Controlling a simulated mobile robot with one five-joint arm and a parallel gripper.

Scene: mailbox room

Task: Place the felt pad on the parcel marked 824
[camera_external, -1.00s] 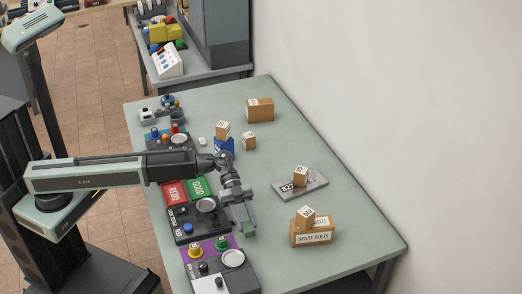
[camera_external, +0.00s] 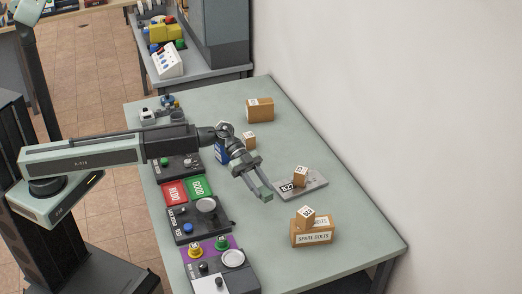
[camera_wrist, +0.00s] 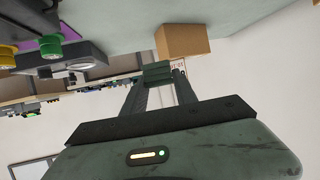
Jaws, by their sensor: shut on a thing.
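My gripper (camera_external: 265,195) is above the middle of the table, left of the grey plate. Its jaws are shut on a small green piece, seemingly the felt pad (camera_wrist: 157,72), at the fingertips in the wrist view. Small labelled cardboard parcels stand about: one on the grey plate (camera_external: 299,177), one on the spare bolts box (camera_external: 304,217), one behind my wrist (camera_external: 249,140). A larger parcel (camera_external: 260,110) is at the back. Their labels are too small to read surely, so I cannot tell which is 824. The wrist view shows a plain cardboard box (camera_wrist: 182,40) beyond the fingertips.
The grey plate (camera_external: 316,186) is marked like 827. The spare bolts box (camera_external: 313,238) stands at the front right. Red and green trays (camera_external: 175,192) and control boxes (camera_external: 200,222) line the left edge. A blue object (camera_external: 221,152) is partly hidden by my arm. The right front table is clear.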

